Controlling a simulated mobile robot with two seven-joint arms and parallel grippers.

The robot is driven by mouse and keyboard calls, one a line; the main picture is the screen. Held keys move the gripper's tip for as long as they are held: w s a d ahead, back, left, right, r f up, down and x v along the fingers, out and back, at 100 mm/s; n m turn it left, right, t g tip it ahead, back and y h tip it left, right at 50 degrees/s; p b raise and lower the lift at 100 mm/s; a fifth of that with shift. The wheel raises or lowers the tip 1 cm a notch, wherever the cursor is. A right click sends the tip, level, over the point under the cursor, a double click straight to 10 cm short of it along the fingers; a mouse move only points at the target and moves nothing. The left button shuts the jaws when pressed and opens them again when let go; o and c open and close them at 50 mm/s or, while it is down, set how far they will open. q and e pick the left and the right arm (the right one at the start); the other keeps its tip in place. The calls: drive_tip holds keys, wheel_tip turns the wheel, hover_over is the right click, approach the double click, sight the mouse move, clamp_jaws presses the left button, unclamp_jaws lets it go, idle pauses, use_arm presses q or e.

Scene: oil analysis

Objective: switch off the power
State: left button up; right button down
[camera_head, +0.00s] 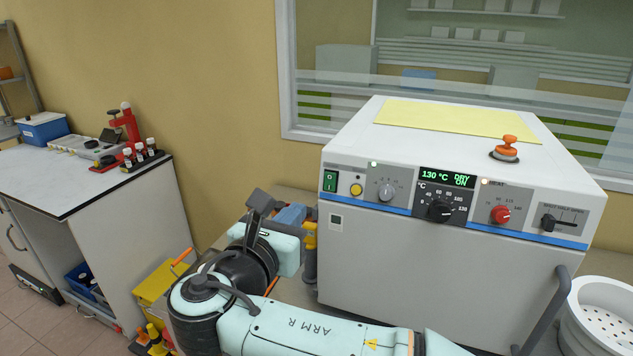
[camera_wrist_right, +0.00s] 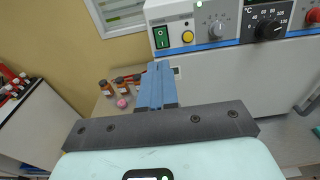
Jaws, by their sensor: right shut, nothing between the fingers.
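The green power switch (camera_head: 330,181) is at the left end of the front panel of a white oven-like machine (camera_head: 390,270). The switch also shows in the right wrist view (camera_wrist_right: 161,37), above and just beyond my fingertips. My right gripper (camera_head: 291,213) is in front of the machine, below and left of the switch. Its blue fingers are shut and empty in the right wrist view (camera_wrist_right: 158,68), apart from the switch in the picture. My left gripper is not in view.
A yellow button (camera_head: 356,190), grey knob (camera_head: 387,191), black knob (camera_head: 440,210), red knob (camera_head: 500,214) and slider (camera_head: 549,223) line the panel. Small brown bottles (camera_wrist_right: 121,84) stand left of the machine. A white perforated basket (camera_head: 605,320) is at right.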

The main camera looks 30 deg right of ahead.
sight(329, 177)
drive_tip(key=x, duration=1.4)
drive_tip(key=shift+p, duration=0.3)
